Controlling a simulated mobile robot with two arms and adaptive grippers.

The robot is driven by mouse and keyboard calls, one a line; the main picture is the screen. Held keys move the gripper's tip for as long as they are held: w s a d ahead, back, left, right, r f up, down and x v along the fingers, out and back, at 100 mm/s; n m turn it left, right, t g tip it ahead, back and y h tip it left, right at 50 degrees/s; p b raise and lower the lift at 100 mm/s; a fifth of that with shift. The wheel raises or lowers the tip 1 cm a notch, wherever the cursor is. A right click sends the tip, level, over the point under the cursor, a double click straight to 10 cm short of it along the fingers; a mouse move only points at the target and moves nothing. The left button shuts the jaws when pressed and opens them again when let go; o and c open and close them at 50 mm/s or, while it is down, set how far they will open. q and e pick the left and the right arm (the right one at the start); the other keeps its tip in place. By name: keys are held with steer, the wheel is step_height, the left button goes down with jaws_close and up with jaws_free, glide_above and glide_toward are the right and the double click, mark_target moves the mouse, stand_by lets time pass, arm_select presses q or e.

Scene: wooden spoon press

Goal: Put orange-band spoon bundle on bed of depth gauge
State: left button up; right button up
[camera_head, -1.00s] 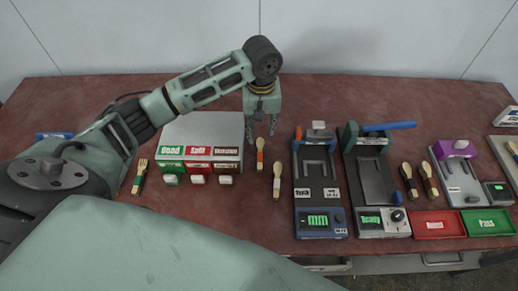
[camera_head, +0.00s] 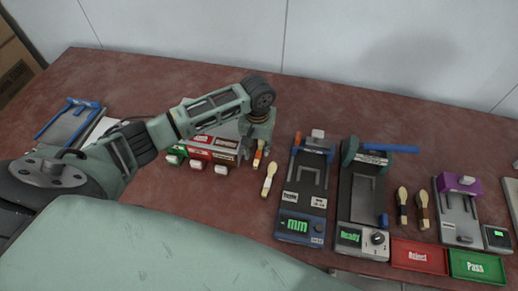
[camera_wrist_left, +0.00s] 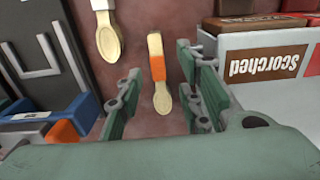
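The orange-band spoon bundle (camera_head: 258,156) lies on the table, partly hidden by my left gripper (camera_head: 251,150) in the head view. In the left wrist view the bundle with its orange band (camera_wrist_left: 158,72) lies between the spread fingers of my left gripper (camera_wrist_left: 155,100). The gripper is open, and gaps show on both sides of the bundle. The depth gauge (camera_head: 291,201) is the dark blue device with the green "mm" display, to the right of the bundle. Its bed (camera_head: 311,170) looks empty. My right gripper is not in view.
A cream-band spoon bundle (camera_head: 268,180) lies between the orange one and the gauge. The sorting box (camera_head: 225,145) with a "Scorched" label (camera_wrist_left: 265,64) stands close on the other side. A press-like device (camera_head: 360,215) reading "Ready" stands right of the gauge.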

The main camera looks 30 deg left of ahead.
mark_target(258, 155)
arm_select(q)
steer(key=f, duration=0.3)
steer(key=shift+s+d, duration=0.1)
steer(key=shift+d, duration=0.1)
steer(key=shift+a+f, duration=0.1)
steer(key=shift+f, duration=0.05)
steer(key=c, duration=0.8)
jaws_close()
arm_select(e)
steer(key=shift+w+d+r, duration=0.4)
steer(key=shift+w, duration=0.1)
